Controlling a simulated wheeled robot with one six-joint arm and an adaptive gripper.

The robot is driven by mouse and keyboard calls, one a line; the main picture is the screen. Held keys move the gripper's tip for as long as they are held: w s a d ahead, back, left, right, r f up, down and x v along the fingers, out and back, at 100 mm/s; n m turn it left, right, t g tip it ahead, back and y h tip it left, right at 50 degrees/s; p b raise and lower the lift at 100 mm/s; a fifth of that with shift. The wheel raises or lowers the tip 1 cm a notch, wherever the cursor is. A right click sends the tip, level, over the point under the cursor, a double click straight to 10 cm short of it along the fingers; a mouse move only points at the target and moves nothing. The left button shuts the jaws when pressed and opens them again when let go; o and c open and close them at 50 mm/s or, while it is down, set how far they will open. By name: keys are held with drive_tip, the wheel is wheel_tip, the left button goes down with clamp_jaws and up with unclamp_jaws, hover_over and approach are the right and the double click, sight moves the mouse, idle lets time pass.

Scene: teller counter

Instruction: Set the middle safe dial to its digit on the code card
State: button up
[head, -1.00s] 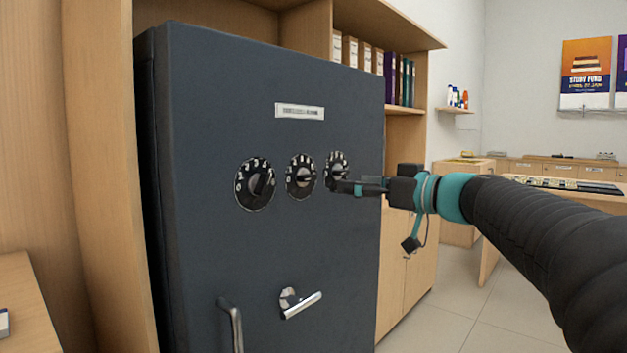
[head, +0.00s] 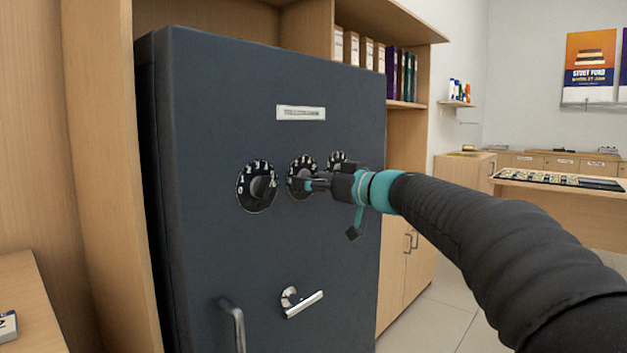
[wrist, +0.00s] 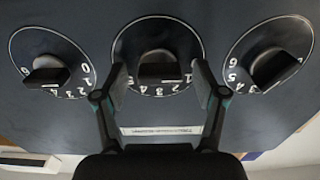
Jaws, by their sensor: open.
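The dark safe (head: 200,260) carries three black dials with white digits. The middle dial (head: 293,186) is partly hidden by my gripper (head: 312,184) in the head view. In the wrist view the middle dial (wrist: 184,35) appears upside down, its black knob (wrist: 158,70) lying between my fingers. My gripper (wrist: 160,82) is open, with one finger on each side of that knob; I cannot tell whether they touch it. The left dial (head: 246,197) is clear, and the right dial (head: 340,155) is partly covered by my wrist. No code card can be made out.
A label strip (head: 301,113) sits above the dials. Below them are a shiny lever handle (head: 302,304) and a grey pull handle (head: 232,325). A wooden shelf with binders (head: 390,70) stands behind on the right. The space before the safe is open.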

drive_tip(key=c, duration=1.1)
drive_tip(key=shift+c, duration=0.2)
